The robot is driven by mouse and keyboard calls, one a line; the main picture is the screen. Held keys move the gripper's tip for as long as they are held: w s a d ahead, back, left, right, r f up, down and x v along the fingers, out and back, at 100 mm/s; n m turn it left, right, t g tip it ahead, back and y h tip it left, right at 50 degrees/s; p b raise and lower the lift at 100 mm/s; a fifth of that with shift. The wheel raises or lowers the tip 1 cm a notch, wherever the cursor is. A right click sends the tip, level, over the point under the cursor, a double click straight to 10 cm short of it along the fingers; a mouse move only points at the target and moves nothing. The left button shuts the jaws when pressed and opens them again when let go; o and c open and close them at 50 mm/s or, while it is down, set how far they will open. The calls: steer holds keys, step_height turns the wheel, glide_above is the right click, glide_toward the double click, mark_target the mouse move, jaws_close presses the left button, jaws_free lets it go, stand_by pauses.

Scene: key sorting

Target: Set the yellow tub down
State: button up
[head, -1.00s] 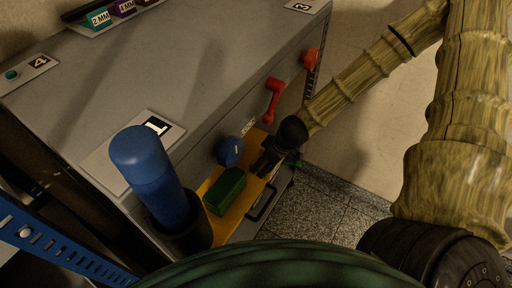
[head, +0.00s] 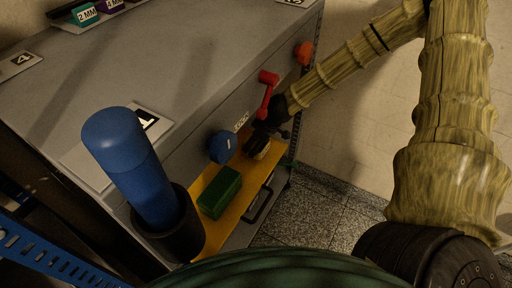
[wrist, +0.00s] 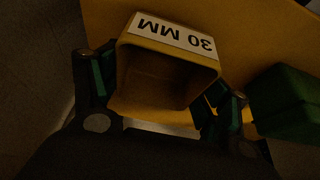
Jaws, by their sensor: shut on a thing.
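The yellow tub (wrist: 168,68) is an open, hollow box with a white "30 MM" label, which reads upside down in the wrist view. My gripper (wrist: 163,90) is shut on it, with one finger at each side. In the head view my gripper (head: 258,138) is low over the yellow shelf (head: 205,178), in front of the grey cabinet. The tub (head: 262,152) shows there only as a small pale patch under the fingers. I cannot tell whether its base touches the shelf.
A green block (head: 219,192) sits on the shelf, apart from the tub; it also shows in the wrist view (wrist: 286,102). A blue knob (head: 222,147), red handle (head: 267,94) and orange knob (head: 304,53) stick out from the cabinet. A blue cylinder (head: 130,165) stands in a black holder.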

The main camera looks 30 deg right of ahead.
steer(key=shift+f+b, duration=0.3)
steer(key=shift+f, duration=0.6)
steer(key=shift+r, duration=0.1)
steer(key=o, duration=1)
steer(key=p+v, duration=0.3)
steer(key=v, duration=0.2)
steer(key=shift+r, duration=0.3)
steer(key=shift+p+v, duration=0.6)
steer(key=shift+v, duration=0.4)
